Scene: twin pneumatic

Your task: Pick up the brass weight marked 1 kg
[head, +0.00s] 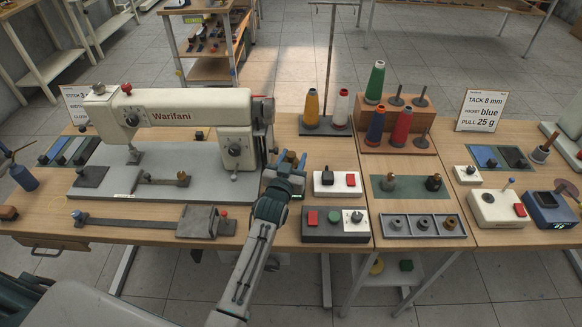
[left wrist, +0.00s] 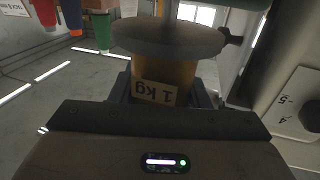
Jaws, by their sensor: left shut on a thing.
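The brass weight marked 1 kg (left wrist: 178,74) is between the jaws of my left gripper (head: 288,162). Its pale label shows upside down in the left wrist view. A dark round plate (left wrist: 170,38) adjoins the weight's far end; I cannot tell whether the plate belongs to it. In the head view the left gripper is just right of the sewing machine's head, above the table, with only a small bit of brass showing. The left gripper is shut on the weight. My right gripper is not in view.
The cream sewing machine (head: 190,115) stands close on the left. Two button boxes (head: 336,184) (head: 335,226) sit just right of the gripper. Thread cones (head: 375,82) stand behind on the right.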

